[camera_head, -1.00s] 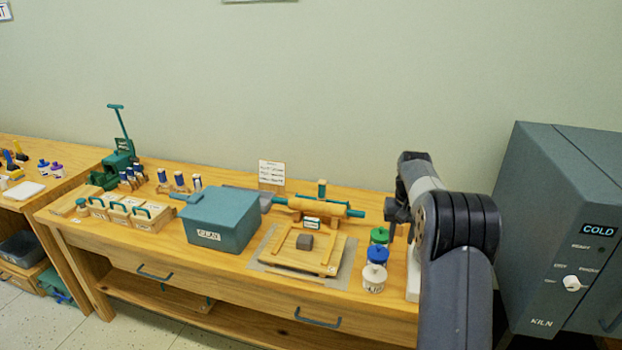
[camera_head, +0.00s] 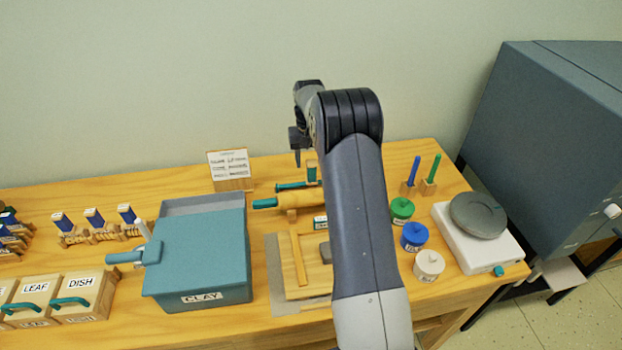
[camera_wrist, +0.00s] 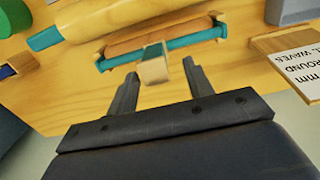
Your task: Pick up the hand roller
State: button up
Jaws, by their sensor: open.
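The hand roller (camera_head: 297,186) lies on the table behind the wooden rolling pin (camera_head: 267,203), partly hidden by my arm. In the wrist view the hand roller (camera_wrist: 150,42) shows a brown cylinder, a teal bar and an upright handle with a pale wooden end. My gripper (camera_head: 298,155) is above the back of the table, pointing down. In the wrist view my gripper (camera_wrist: 160,68) is open, with the handle's end between the fingertips in the picture. No contact is visible, and the depth between them is hard to tell.
The rolling pin (camera_wrist: 75,20) lies close beside the roller. A lettered card (camera_head: 229,164) stands left of it. The teal clay box (camera_head: 200,262) is farther left. Lidded jars (camera_head: 413,237) and a white scale (camera_head: 475,240) stand to the right, with the grey kiln (camera_head: 550,140) beyond.

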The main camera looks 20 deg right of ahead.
aim_at(311, 170)
jog(key=shift+w, duration=0.1)
jog(key=shift+d+f+p, duration=0.15)
jog(key=shift+f+p, duration=0.25)
jog(key=shift+f, duration=0.9)
jog(key=shift+d+f+p, duration=0.15)
jog(key=shift+f+p, duration=0.25)
jog(key=shift+f, duration=0.85)
grip_shut()
